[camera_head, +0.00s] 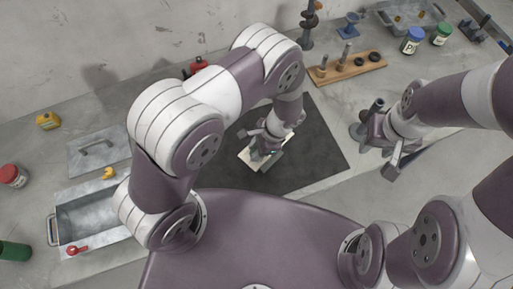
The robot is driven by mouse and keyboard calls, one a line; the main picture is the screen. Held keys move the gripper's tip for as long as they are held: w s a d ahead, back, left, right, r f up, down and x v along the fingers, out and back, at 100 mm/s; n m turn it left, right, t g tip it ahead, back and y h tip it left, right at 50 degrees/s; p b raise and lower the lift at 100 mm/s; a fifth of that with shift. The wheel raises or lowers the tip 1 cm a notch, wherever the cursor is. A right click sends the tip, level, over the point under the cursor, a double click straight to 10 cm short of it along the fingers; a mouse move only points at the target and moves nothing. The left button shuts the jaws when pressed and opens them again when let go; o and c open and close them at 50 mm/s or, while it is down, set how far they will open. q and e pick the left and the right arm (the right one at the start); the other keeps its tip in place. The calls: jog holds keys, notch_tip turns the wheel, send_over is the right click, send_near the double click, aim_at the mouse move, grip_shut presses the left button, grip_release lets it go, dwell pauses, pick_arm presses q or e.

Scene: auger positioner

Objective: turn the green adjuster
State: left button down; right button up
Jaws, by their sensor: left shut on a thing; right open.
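The positioner (249,158), a small pale block with greenish parts, sits on the black mat (315,150) in the middle of the head view. My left gripper (264,148) reaches down onto it from above and is shut at its top, where the green adjuster is. The fingers and wrist hide the adjuster, so its angle cannot be seen. My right gripper (386,160) is open and empty, off to the right of the mat, above the grey table.
A wooden rack (347,68) lies behind the mat. The mat's right part is clear.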

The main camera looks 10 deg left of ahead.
pick_arm(q)
jog(key=shift+n, duration=0.6)
dwell(1.1)
jog(key=c, duration=0.8)
grip_release()
jog(key=b+v, duration=0.3)
jog(key=v, duration=0.9)
jog(key=shift+w+r, duration=0.25)
jog(key=shift+r, duration=0.1)
